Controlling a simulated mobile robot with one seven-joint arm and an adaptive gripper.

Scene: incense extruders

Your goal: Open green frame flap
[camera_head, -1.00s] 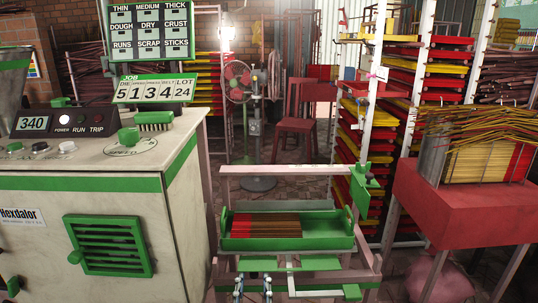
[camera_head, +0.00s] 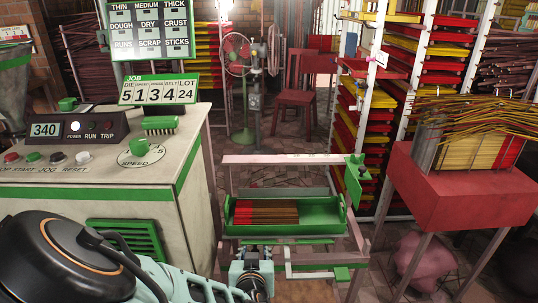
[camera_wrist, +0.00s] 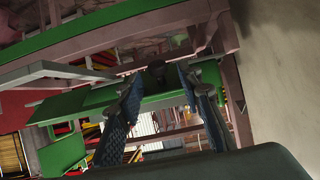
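A pale frame stand (camera_head: 285,159) holds a green tray (camera_head: 320,216) with brown and reddish sticks (camera_head: 266,211). Green strips run along the stand's front below the tray; which one is the flap I cannot say for certain. In the wrist view a long green panel (camera_wrist: 75,103) crosses behind my fingers, with a dark knob (camera_wrist: 157,72) near its upper edge. My gripper (camera_wrist: 160,86) is open, its two bluish fingers apart on either side of the knob; contact cannot be told. In the head view my wrist hides the fingertips at the stand's front.
A white machine with green trim (camera_head: 60,215) stands close on the left. A red table (camera_head: 455,190) with a rack of incense sticks stands right. A fan (camera_head: 238,60) and red chair (camera_head: 295,105) are behind. Floor shows between the stand and red table.

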